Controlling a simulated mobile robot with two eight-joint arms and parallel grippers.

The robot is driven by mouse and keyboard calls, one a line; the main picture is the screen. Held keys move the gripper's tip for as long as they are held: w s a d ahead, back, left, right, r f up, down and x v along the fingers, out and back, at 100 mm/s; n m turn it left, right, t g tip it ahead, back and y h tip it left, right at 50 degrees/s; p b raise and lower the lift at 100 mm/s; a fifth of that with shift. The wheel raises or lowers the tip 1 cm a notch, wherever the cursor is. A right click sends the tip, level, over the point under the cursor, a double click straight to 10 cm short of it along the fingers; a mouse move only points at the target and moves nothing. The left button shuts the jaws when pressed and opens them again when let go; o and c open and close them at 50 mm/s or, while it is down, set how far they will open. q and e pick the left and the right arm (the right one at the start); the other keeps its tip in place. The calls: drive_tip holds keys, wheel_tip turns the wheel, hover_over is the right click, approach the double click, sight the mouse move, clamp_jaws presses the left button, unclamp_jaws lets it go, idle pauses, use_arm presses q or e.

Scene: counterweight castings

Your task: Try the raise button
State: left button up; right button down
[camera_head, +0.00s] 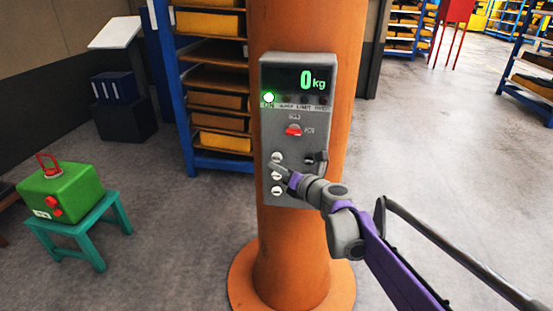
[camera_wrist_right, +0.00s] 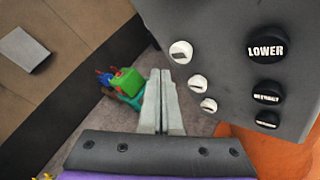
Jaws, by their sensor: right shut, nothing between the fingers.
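A grey control panel (camera_head: 295,75) is fixed to an orange column (camera_head: 300,25). Its display reads 0 kg and a green lamp (camera_head: 269,98) is lit. White buttons run down its lower left; the top one (camera_head: 277,157) also shows in the wrist view (camera_wrist_right: 181,51), opposite the black LOWER button (camera_wrist_right: 268,45). No raise label is readable. My right gripper (camera_head: 273,166) is shut and empty, its tips by the upper white buttons and partly covering the middle one. In the wrist view the fingers (camera_wrist_right: 161,75) appear left of the white buttons; contact cannot be told. My left gripper is not in view.
A red switch (camera_head: 293,130) sits mid-panel. A green box (camera_head: 62,190) with a red handle rests on a teal stool (camera_head: 88,232) at left. Blue shelving (camera_head: 180,110) stands behind the column. Open floor (camera_head: 440,170) lies to the right.

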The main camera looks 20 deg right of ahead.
drive_tip(key=s+a, duration=0.2)
drive_tip(key=s, duration=0.1)
